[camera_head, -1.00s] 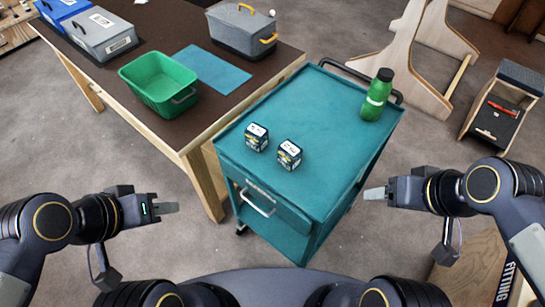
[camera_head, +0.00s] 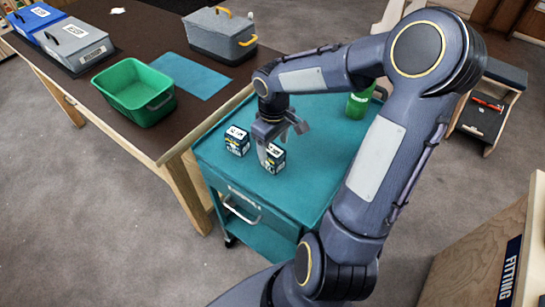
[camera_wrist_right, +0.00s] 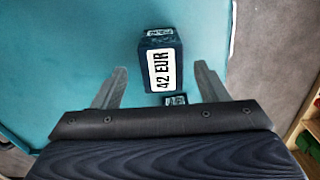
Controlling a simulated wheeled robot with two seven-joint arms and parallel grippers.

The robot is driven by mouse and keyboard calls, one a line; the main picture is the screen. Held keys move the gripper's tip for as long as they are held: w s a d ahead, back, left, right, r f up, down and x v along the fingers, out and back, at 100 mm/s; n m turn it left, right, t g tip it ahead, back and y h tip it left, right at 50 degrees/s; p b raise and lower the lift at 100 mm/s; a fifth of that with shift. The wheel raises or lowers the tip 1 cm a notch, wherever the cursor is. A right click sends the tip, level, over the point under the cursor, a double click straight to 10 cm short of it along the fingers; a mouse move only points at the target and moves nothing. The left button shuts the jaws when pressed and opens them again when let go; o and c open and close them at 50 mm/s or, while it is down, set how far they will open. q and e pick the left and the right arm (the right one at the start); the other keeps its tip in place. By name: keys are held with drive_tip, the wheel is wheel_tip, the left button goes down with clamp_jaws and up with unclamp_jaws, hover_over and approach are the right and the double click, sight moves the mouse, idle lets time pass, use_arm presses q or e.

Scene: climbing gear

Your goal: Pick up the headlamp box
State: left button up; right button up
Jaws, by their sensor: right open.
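Two small dark boxes with white labels stand on the teal cart top (camera_head: 322,150): a left box (camera_head: 237,140) and a right box (camera_head: 272,158). I cannot read which is the headlamp box. My right gripper (camera_head: 281,138) is open and points down, just above and beside the right box; one finger overlaps that box in the picture. In the right wrist view, a box labelled "42 EUR" (camera_wrist_right: 160,68) shows between the open fingers (camera_wrist_right: 160,73), apart from both. A second small dark label (camera_wrist_right: 175,100) is partly hidden nearer the palm. My left gripper is out of view.
A green bottle (camera_head: 358,104) stands on the cart behind my right arm. The brown table (camera_head: 140,40) at left holds a green bin (camera_head: 135,95), a blue mat (camera_head: 193,75) and grey cases (camera_head: 220,35). A wooden crate (camera_head: 480,250) stands at right.

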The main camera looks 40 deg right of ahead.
sight(273, 150)
wheel_tip(273, 150, down, 3)
drive_tip(key=shift+a+f, duration=0.1)
drive_tip(key=shift+f, duration=0.05)
drive_tip(key=shift+c, duration=0.2)
drive_tip(key=c, duration=1.1)
drive_tip(key=shift+r, duration=0.2)
